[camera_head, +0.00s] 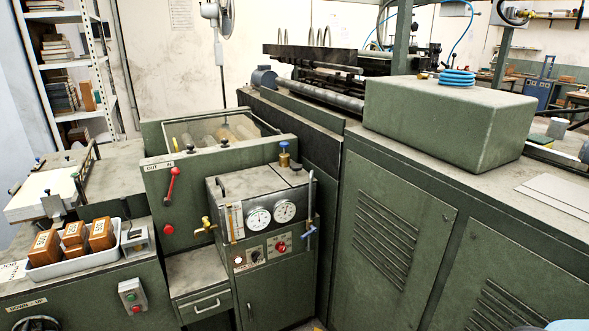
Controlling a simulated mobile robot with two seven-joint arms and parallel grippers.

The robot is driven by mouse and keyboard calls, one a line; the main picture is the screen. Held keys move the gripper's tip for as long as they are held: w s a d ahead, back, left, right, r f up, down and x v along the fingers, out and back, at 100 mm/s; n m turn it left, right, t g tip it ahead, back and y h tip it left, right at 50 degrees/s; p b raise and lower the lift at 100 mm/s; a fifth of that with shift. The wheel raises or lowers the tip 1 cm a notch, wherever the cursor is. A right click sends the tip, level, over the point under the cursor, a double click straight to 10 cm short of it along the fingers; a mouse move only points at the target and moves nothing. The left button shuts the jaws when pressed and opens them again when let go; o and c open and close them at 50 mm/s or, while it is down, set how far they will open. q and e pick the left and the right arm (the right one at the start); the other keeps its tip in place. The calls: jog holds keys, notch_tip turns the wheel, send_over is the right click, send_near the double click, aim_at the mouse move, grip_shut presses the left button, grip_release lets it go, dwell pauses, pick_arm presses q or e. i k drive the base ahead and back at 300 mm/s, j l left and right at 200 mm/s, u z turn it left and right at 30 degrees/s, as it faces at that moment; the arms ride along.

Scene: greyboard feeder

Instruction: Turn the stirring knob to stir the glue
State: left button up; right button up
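The glue unit (262,215) is a green cabinet in the middle of the view, with two round white gauges on its front. Below the gauges, a control panel carries a small black knob (255,255) on the left and a red knob (281,247) on a pale plate to its right. Their labels are too small to read, so I cannot tell which one is the stirring knob. A glue trough with rollers (215,132) lies behind the unit; the glue itself is not clearly visible. Neither of my grippers is in view, and nothing touches the panel.
A red lever (172,186) and a brass tap (207,224) are left of the unit. A tray (72,262) of brown blocks sits at left. The large green machine (395,232) fills the right.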

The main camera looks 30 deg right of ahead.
aim_at(296, 167)
jog(key=i+j+z, duration=0.25)
jog(key=i, duration=0.3)
jog(key=i+j+z, duration=0.25)
jog(key=i, duration=0.25)
jog(key=i+j+z, duration=0.25)
jog(key=i+j, duration=0.2)
